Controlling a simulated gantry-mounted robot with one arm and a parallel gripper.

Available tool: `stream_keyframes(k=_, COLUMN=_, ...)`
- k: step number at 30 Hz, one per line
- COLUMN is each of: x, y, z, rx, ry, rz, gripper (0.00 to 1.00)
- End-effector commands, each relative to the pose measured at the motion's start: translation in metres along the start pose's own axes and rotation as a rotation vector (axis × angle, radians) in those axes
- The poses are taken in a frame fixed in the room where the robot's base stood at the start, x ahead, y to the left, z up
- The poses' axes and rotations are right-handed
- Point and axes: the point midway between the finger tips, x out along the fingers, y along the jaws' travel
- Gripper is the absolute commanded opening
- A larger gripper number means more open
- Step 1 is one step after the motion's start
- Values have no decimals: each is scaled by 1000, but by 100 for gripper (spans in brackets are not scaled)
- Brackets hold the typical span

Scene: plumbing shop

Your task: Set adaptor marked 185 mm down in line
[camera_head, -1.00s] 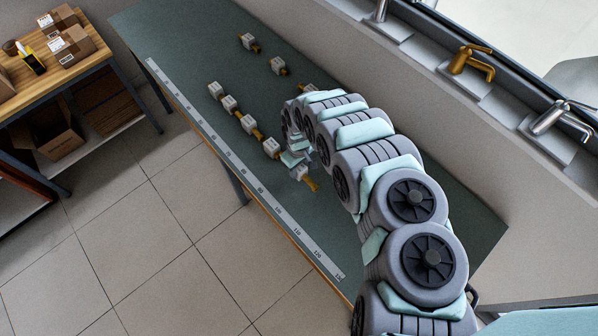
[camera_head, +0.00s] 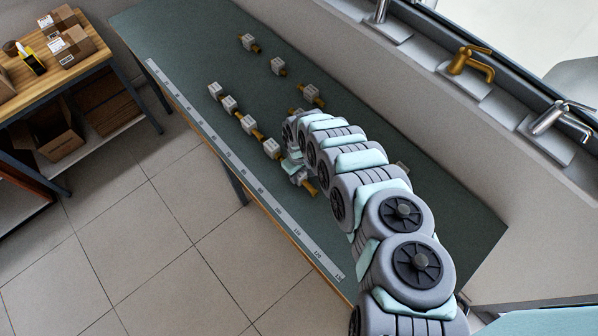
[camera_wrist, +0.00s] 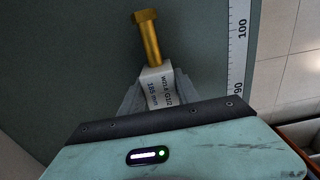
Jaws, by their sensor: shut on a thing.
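The adaptor marked 185 mm is a pale block with a brass end (camera_wrist: 150,42). Its label shows in the wrist view. My gripper (camera_wrist: 148,92) is shut on its block, with a jaw at each side. In the head view, my gripper (camera_head: 298,172) is partly hidden by my arm, and the adaptor's brass end (camera_head: 310,188) sticks out beyond it. The adaptor is near the lower end of a slanting row of several adaptors (camera_head: 248,123) beside the ruler strip (camera_head: 245,180). I cannot tell whether it touches the bench.
Loose adaptors stand farther back on the green bench (camera_head: 180,50), among them one at the top (camera_head: 248,41), a middle one (camera_head: 278,66) and one near my arm (camera_head: 309,94). Another (camera_head: 402,166) is partly hidden behind my arm. The bench's lower right is clear. Taps (camera_head: 470,60) line the ledge.

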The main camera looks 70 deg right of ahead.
Motion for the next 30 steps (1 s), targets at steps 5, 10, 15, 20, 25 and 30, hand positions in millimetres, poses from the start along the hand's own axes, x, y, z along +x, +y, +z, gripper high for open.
stream_keyframes(k=5, x=2, y=0, z=0, rx=0, ry=0, rz=-1, gripper=47)
stream_keyframes(k=10, x=2, y=0, z=0, rx=0, ry=0, rz=-1, gripper=60)
stream_keyframes(k=15, x=2, y=0, z=0, rx=0, ry=0, rz=-1, gripper=60)
stream_keyframes(k=20, x=-3, y=1, z=0, rx=1, ry=0, rz=0, gripper=60)
stream_keyframes(k=25, x=-12, y=-1, z=0, rx=-2, ry=-3, rz=-2, gripper=60)
stream_keyframes(k=30, x=-31, y=0, z=0, rx=-2, ry=-2, rz=0, gripper=60)
